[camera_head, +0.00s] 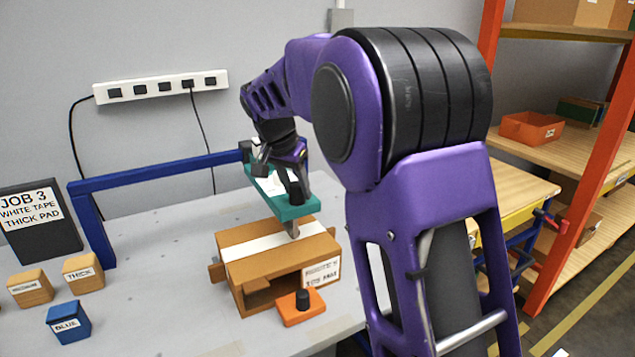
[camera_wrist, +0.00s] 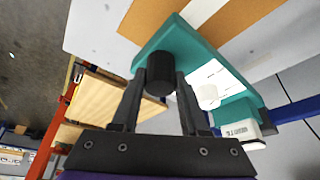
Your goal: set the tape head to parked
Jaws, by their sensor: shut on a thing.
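The teal tape head (camera_head: 285,208) hangs from the blue gantry rail (camera_head: 150,175) above a cardboard box (camera_head: 240,262). A grey foot under the head reaches down to the white tape strip (camera_head: 262,246) on the box top; I cannot tell if it touches. The head also shows in the wrist view (camera_wrist: 200,50), with a white panel on it. My gripper (camera_head: 293,180) is at the head's near end. In the wrist view my gripper (camera_wrist: 160,82) has its fingers on both sides of the head's black knob (camera_wrist: 159,68), shut on it.
An orange block with a black knob (camera_head: 302,308) sits before the box. Wooden blocks (camera_head: 84,274) and a blue block (camera_head: 69,324) stand at left, by a JOB 3 sign (camera_head: 38,222) reading white tape, thick pad. Orange-framed shelving (camera_head: 560,220) stands right.

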